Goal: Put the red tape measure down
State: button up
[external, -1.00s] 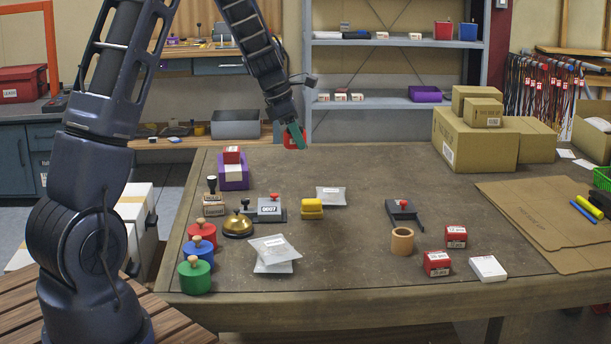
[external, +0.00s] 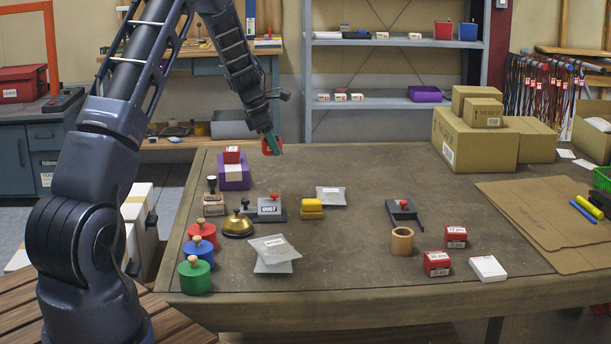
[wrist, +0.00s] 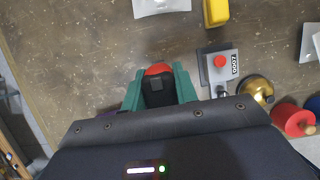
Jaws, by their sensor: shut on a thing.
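My gripper (external: 273,144) has green fingers and is shut on the red tape measure (external: 266,147), near the table's back edge in the external view. In the wrist view the tape measure (wrist: 157,70) sits between the two green fingers of my gripper (wrist: 159,86), showing a red end and a dark body. It appears to be held above the table (external: 350,230), but the gap below it is hard to judge.
A purple box (external: 233,173) with a small red box on top stands left of my gripper. Nearer are a numbering stamp (external: 269,208), a brass bell (external: 238,226) and a yellow block (external: 312,208). Cartons (external: 470,140) stand at the back right. The back middle of the table is clear.

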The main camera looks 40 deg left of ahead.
notch_tip(320, 180, down, 13)
jog(key=shift+r, duration=0.2)
dwell(0.4)
jog(key=shift+f, duration=0.15)
jog(key=o, duration=1.1)
jog(key=v, duration=1.2)
jog(key=shift+r, duration=0.2)
